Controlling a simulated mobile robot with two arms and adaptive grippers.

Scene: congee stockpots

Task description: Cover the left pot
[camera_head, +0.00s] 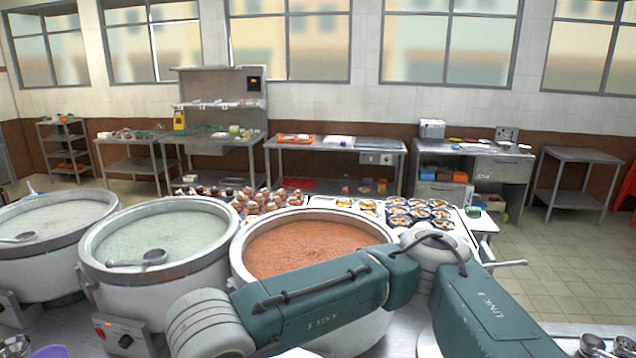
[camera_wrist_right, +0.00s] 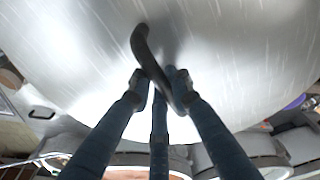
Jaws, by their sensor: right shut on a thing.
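The left pot (camera_head: 45,285) stands uncovered at the left edge of the head view. It holds pale congee, and a ladle (camera_head: 18,238) rests in it. My right gripper (camera_wrist_right: 160,92) is shut on the dark curved handle (camera_wrist_right: 148,52) of a large shiny metal lid (camera_wrist_right: 235,50) in the right wrist view. The lid fills most of that view. In the head view my right arm crosses in front of the orange pot, but its gripper and the lid cannot be made out. My left gripper is out of view.
The middle pot (camera_head: 165,290) holds pale congee and a ladle (camera_head: 140,259). The right pot (camera_head: 240,272) holds orange food, with my arm close in front. Trays of small food (camera_head: 420,215) lie behind it. A purple bowl (camera_head: 50,351) sits at the lower left.

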